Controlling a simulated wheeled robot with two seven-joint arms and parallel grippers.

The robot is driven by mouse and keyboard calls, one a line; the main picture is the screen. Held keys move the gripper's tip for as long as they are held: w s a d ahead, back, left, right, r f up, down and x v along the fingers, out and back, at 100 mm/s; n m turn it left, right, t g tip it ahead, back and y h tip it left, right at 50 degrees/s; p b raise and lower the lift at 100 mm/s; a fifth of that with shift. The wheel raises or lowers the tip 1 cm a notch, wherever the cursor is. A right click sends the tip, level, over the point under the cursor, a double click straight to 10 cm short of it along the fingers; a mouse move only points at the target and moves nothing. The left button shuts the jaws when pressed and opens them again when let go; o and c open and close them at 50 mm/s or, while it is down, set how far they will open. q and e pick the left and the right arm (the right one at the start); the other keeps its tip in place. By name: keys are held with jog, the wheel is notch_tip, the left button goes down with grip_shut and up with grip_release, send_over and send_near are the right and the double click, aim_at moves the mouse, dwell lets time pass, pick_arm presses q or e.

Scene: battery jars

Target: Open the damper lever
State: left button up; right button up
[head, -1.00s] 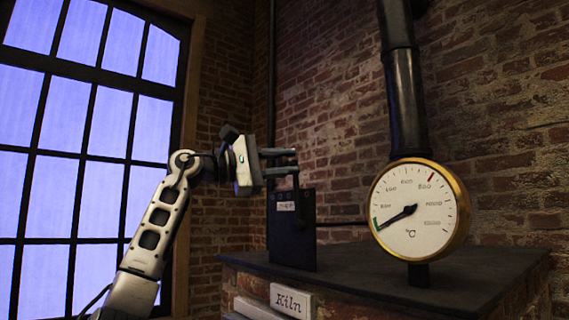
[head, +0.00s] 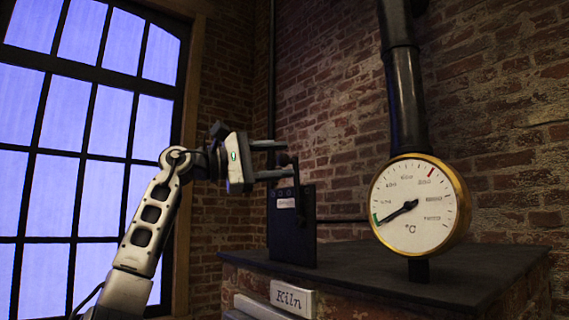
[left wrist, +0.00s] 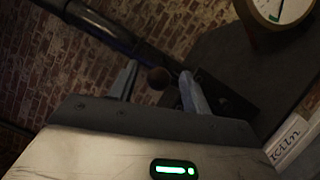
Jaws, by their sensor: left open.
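The damper lever is a dark arm with a round dark knob (head: 283,159), rising from a dark box (head: 291,232) with a small white label. My left gripper (head: 285,160) is open, its two fingers pointing right, one above and one below the knob. In the left wrist view the round brown knob (left wrist: 158,78) shows between the spread fingers of the left gripper (left wrist: 160,82), with a gap on both sides. I cannot tell how deep it sits between them. My right gripper is not in view.
A round brass-rimmed gauge (head: 419,203) stands right of the box, in front of a black pipe (head: 406,100). The box stands on a dark-topped brick kiln (head: 375,273) with a "Kiln" sign (head: 292,298). A brick wall is behind and a window (head: 105,130) is at left.

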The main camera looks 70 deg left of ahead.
pick_arm(q)
jog(key=s+a+f+b, duration=0.1)
jog(key=s+b, duration=0.1)
jog(key=s, duration=1.2)
jog(key=shift+a+f+b, duration=0.35)
jog(key=shift+f+b, duration=0.05)
